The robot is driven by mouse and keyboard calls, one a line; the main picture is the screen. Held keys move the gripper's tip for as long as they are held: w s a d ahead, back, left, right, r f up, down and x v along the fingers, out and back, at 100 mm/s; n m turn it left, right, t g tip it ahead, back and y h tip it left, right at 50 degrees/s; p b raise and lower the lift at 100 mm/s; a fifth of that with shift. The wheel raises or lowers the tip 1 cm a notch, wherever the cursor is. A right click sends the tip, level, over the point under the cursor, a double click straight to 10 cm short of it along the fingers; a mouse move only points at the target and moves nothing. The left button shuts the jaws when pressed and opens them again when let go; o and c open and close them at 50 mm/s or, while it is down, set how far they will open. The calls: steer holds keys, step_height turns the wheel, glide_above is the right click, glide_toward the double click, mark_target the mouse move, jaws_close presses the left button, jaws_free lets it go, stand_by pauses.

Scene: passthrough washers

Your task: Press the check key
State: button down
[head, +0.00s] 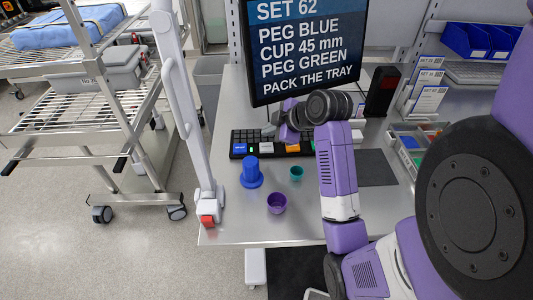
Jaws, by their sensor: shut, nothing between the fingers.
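A black keyboard (240,137) lies at the back of the steel table, below the screen. It has a blue key (239,149), a white key (266,148) and an orange key (293,148) along its front row. The labels are too small to read, so I cannot tell which is the check key. My gripper (268,131) is shut and empty, over the keyboard's middle, near the white key. I cannot tell whether it touches a key. My wrist and forearm hide the keyboard's right part.
A screen (308,45) reads SET 62, PEG BLUE, CUP 45 mm, PEG GREEN, PACK THE TRAY. A blue peg-like piece (251,175), a small green cup (296,173) and a purple cup (277,203) stand in front. A white post (185,100) rises at the table's left edge.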

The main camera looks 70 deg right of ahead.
mark_target(269, 148)
steer(key=shift+f+b, duration=0.7)
steer(key=shift+f, duration=0.9)
stand_by(0.7)
steer(key=shift+f, duration=0.4)
steer(key=shift+f+b, duration=0.4)
steer(key=shift+f, duration=0.05)
stand_by(0.7)
stand_by(0.3)
steer(key=shift+r+p, duration=0.9)
steer(key=shift+p, duration=0.05)
step_height(269, 148, up, 5)
steer(key=p, duration=0.4)
steer(key=shift+p, duration=0.35)
